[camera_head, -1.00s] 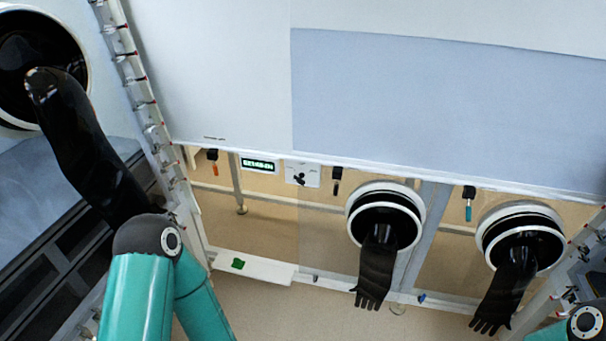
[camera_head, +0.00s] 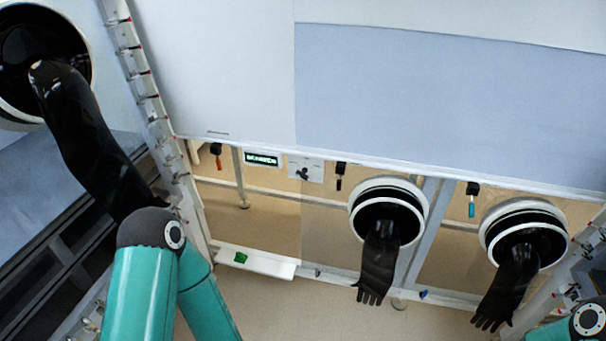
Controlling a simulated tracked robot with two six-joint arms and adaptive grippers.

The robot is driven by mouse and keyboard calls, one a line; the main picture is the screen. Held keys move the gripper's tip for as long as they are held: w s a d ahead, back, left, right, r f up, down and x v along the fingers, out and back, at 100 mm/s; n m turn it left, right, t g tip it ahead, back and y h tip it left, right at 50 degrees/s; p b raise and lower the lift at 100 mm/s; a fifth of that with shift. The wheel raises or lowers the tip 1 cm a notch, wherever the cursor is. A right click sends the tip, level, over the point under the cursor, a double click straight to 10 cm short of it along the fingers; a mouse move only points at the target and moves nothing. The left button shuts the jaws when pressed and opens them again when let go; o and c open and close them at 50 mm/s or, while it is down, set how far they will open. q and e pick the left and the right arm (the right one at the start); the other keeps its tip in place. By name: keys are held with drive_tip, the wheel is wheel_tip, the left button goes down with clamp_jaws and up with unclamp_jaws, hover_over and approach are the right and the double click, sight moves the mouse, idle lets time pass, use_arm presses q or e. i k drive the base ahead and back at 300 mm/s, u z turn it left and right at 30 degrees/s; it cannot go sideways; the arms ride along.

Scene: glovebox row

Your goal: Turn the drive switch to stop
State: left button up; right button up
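A small black rotary switch (camera_head: 302,173) sits on a light plate (camera_head: 317,169) under the white panel, near the middle of the view. Its markings are too small to read, so I cannot tell its setting. A green-lit display (camera_head: 262,159) is mounted just left of it. My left arm shows at the lower left as teal links with a dark joint, well apart from the switch. Part of my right arm shows at the lower right corner. Neither gripper is in the picture.
Two glove ports with hanging black gloves (camera_head: 378,262) (camera_head: 508,287) stand right of the switch. Another long black glove (camera_head: 85,140) hangs at the left. A white shelf (camera_head: 270,266) bears a green item (camera_head: 240,258). Orange-tipped (camera_head: 217,157) and blue-tipped (camera_head: 472,199) tools hang below the panel.

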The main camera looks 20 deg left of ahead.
sight(298, 172)
drive_tip(key=z, duration=0.65)
drive_tip(key=i, duration=0.15)
drive_tip(key=u, duration=3.05)
drive_tip(key=k, duration=1)
drive_tip(key=z, duration=0.6)
drive_tip(key=i, duration=1.25)
drive_tip(key=z, duration=0.65)
